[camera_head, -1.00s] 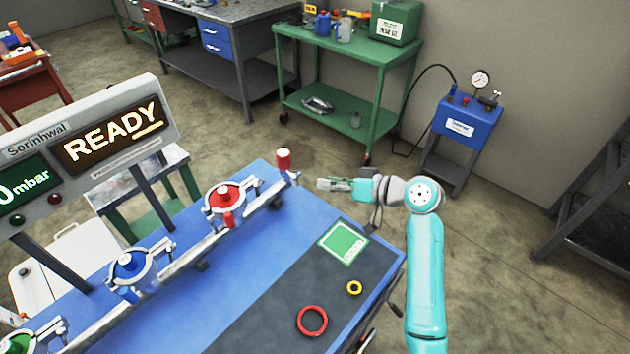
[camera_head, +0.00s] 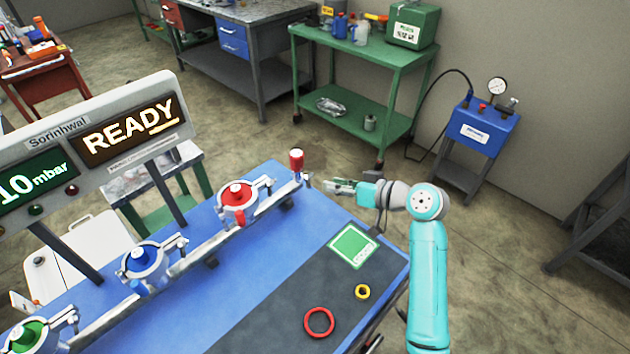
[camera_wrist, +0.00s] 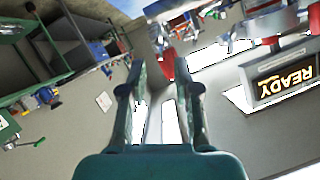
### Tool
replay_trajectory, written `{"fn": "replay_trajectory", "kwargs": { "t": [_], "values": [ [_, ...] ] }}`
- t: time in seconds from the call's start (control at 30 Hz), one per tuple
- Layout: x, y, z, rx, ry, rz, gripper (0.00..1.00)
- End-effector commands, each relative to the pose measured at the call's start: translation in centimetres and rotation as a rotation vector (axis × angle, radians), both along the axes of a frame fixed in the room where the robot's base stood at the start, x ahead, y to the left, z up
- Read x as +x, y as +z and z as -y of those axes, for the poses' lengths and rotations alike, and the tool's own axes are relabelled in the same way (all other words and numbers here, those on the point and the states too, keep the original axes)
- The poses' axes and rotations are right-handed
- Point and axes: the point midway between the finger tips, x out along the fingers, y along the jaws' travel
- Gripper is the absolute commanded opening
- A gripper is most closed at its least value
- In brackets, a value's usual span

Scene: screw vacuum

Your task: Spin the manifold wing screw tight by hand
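The silver manifold rail (camera_head: 218,238) runs along the blue bench and carries a red (camera_head: 238,200), a blue (camera_head: 143,260) and a green (camera_head: 25,335) clamped port. Small silver clamp hardware sits at the ports; I cannot tell which piece is the wing screw. A red-capped fitting (camera_head: 296,160) stands upright at the rail's far end. My gripper (camera_head: 327,185) is just right of this fitting, apart from it, pointing left. In the wrist view my gripper (camera_wrist: 160,65) has its fingers apart with nothing held between them. A red part shows beyond the fingers there.
A display (camera_head: 90,150) reads READY and 10 mbar. On the bench's dark mat lie a green-screened pad (camera_head: 353,246), a yellow ring (camera_head: 362,292) and a red ring (camera_head: 319,321). A green cart (camera_head: 345,110) and blue gauge unit (camera_head: 478,130) stand behind, with open floor between.

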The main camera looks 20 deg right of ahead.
Motion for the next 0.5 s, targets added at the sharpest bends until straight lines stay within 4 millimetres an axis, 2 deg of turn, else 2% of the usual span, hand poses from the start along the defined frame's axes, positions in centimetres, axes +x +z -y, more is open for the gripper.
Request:
{"fn": "replay_trajectory", "kwargs": {
  "t": [0.3, 0.5],
  "values": [
    [4.3, -2.0, -3.1, 0.002, 0.004, -0.003, 0.31],
    [6.2, -2.8, -4.2, 0.001, 0.001, -0.001, 0.31]
  ]
}}
